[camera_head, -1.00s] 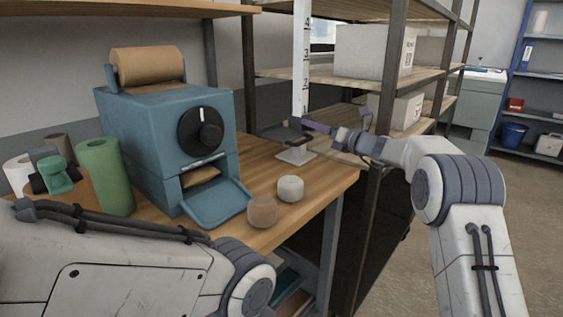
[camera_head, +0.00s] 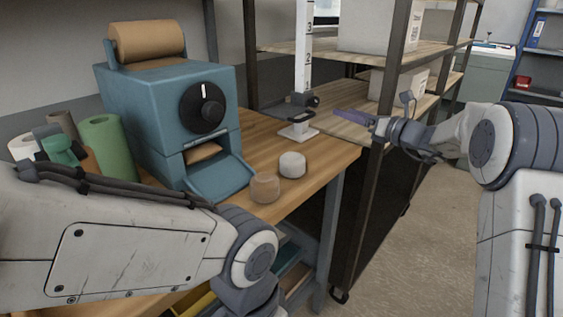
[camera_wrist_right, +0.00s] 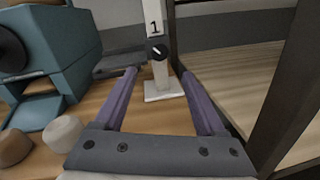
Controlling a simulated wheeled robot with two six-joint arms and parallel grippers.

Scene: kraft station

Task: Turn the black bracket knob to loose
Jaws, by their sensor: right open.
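The black bracket knob (camera_wrist_right: 156,50) is a small round black knob with a white mark, on the front of a white upright post (camera_head: 303,60) with a numbered scale. It also shows small in the head view (camera_head: 314,101). A dark bracket plate (camera_wrist_right: 118,63) reaches left from the post. My right gripper (camera_wrist_right: 158,73), with purple fingers, is open and empty. In its wrist view the knob lies between and just above the fingertips, apart from them. In the head view the right gripper (camera_head: 339,113) is right of the post. My left gripper is out of view.
The post's white foot (camera_head: 298,133) stands on the wooden bench. A blue dispenser (camera_head: 170,115) with its own large black dial (camera_head: 204,107) is to the left. A white roll (camera_head: 292,165) and a tan roll (camera_head: 265,187) sit in front. A dark shelf upright (camera_wrist_right: 278,85) is close on the right.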

